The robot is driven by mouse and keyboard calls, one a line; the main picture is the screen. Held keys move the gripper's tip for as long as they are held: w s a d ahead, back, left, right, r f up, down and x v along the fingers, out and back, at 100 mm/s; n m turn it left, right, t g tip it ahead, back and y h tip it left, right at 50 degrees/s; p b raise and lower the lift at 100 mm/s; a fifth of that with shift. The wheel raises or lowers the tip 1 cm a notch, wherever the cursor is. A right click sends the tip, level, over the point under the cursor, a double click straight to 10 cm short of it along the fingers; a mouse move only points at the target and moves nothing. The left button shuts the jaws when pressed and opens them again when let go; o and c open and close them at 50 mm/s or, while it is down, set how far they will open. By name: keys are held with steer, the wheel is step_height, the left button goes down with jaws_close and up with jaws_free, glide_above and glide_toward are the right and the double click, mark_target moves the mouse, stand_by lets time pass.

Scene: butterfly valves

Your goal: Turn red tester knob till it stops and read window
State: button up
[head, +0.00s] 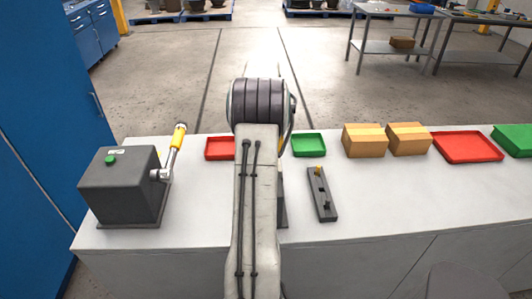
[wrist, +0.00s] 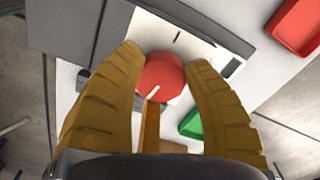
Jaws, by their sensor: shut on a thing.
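The red tester knob (wrist: 163,76) is between the two yellow-brown fingers of my gripper (wrist: 163,62) in the wrist view. The fingers are shut on its sides. A white line on the knob points down and slightly left in the picture. The knob sits on the tester's light face plate (wrist: 205,50), which has a black mark above the knob. A small dark-framed window (wrist: 232,68) shows to the right of the knob; I cannot read its content. In the head view my arm hides the knob, the gripper and most of the tester.
On the bench (head: 400,200) stand a dark box with a yellow-handled lever (head: 120,190), a dark rack (head: 321,195), cardboard boxes (head: 365,140), a green tray (head: 309,144) and a red tray (head: 468,147). A blue cabinet (head: 40,130) stands at the left. The bench front right is clear.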

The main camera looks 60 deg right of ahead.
steer(key=m, duration=0.7)
steer(key=shift+a+f+p, duration=0.1)
steer(key=shift+f+p, duration=0.05)
steer(key=shift+p, duration=0.2)
steer(key=m, duration=0.4)
steer(key=shift+m, duration=1.8)
steer(key=o, duration=1.2)
step_height(320, 180, up, 12)
